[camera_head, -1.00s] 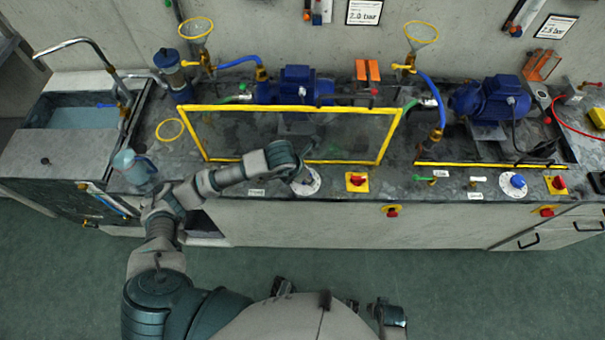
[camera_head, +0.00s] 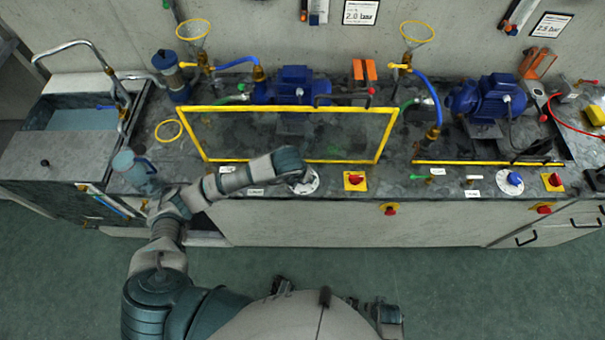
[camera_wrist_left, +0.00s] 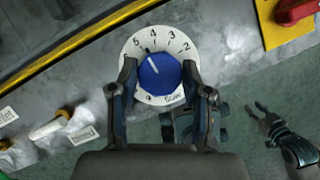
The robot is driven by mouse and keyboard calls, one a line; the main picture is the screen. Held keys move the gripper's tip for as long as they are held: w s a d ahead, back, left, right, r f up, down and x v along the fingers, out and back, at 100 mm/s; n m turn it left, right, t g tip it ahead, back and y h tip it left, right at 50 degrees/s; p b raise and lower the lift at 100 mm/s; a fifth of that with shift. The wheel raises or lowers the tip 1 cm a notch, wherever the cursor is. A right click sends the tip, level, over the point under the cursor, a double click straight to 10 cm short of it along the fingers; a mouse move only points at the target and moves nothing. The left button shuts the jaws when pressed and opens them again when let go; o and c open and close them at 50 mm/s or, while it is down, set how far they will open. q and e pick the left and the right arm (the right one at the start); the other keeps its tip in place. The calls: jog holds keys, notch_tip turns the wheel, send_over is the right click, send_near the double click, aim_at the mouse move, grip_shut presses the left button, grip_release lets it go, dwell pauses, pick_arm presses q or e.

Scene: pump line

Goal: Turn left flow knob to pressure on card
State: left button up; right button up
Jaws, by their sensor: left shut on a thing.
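The left flow knob (camera_wrist_left: 158,74) is blue, on a round white numbered dial (camera_wrist_left: 186,47) in the left wrist view. Its white mark points up-left, roughly between the 5 and the 4. My left gripper (camera_wrist_left: 161,70) is shut on the knob, one finger on each side. In the head view my left arm hides the knob, and part of the white dial (camera_head: 310,186) shows. The left wall card (camera_head: 360,12) reads 2.0 bar. My right gripper (camera_wrist_left: 262,112) is empty, its fingers apart, well away from the bench in the left wrist view.
A red switch on a yellow plate (camera_head: 355,181) sits just right of the dial. A yellow-framed clear panel (camera_head: 290,108) stands behind it. Another blue knob (camera_head: 514,179) is farther right, below a second card (camera_head: 553,24). A blue jug (camera_head: 135,168) stands at left.

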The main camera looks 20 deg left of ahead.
pick_arm(q)
jog(key=shift+w+r, duration=0.25)
jog(key=o, duration=1.1)
jog(key=shift+c, duration=0.2)
jog(key=shift+o, duration=0.5)
jog(key=shift+f, duration=0.2)
jog(key=shift+s, duration=0.1)
jog(key=shift+s+r, duration=0.1)
jog(key=shift+r, duration=0.2)
jog(key=v, duration=1.1)
